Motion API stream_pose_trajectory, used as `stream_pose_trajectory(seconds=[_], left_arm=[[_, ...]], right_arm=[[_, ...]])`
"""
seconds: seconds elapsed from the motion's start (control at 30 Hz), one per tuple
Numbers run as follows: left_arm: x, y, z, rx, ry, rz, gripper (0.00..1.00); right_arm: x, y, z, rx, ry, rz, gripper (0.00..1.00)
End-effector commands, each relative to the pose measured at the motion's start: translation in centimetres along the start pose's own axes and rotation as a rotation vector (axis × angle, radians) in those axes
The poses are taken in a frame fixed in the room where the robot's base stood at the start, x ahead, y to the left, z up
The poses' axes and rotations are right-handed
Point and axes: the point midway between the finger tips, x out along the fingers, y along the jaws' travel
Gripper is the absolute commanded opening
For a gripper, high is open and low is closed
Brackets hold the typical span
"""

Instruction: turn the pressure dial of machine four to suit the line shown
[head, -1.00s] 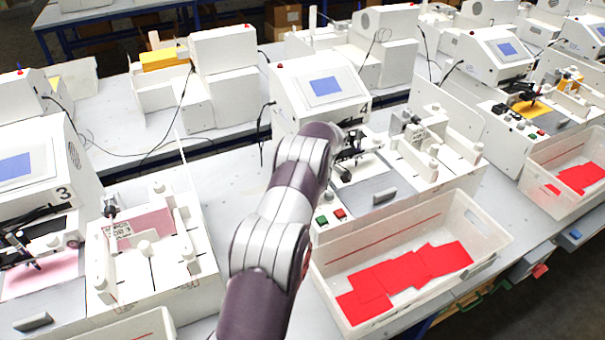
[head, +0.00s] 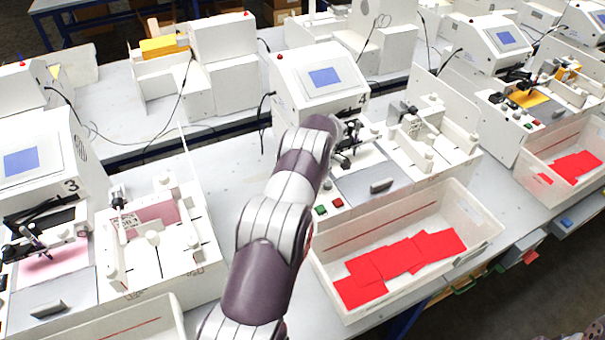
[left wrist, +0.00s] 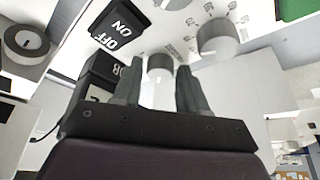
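Machine four (head: 318,84) is a white unit with a blue screen (head: 324,77) and a "4" on its front; the screen is too small to read. My left arm reaches its left side and hides its panel and my left gripper in the head view. In the left wrist view my left gripper (left wrist: 158,78) is open. A grey round knob (left wrist: 160,66) shows between its fingertips; I cannot tell whether they touch it. A second grey knob (left wrist: 214,38) is to the right. The knobs' labels are too blurred to tell which is pressure. No drawn line is readable. My right gripper is not seen.
A black ON/OFF switch (left wrist: 117,27) and a green button (left wrist: 296,9) are near the fingers. A clear bin (head: 470,222) with red sheets (head: 405,255) stands in front of machine four. Machine three (head: 40,160) is at the left. Bare tabletop lies between the machines.

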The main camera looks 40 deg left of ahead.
Motion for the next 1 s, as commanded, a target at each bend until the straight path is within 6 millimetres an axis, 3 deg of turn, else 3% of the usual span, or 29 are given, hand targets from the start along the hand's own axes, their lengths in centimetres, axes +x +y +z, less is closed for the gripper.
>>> stream_pose_trajectory(seconds=[0.27,0.4,0.6,0.7,0.83,1.0], left_arm=[[-0.8,0.1,-0.1,0.000,0.000,0.002,0.42],[-3.5,0.1,-0.3,0.000,0.000,0.002,0.42],[-9.8,0.0,-0.6,0.002,0.000,0.001,0.42],[-11.5,0.0,-0.4,0.002,0.000,-0.001,0.42],[-12.7,0.0,-0.2,0.001,0.000,0.000,0.42],[-12.8,0.0,0.0,0.001,0.000,0.000,0.42]], right_arm=[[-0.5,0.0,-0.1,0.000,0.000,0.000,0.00],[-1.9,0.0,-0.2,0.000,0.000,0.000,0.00],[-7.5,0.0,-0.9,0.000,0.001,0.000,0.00],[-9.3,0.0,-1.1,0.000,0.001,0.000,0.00],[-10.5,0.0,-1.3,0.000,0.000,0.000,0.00],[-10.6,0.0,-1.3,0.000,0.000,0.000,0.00]])
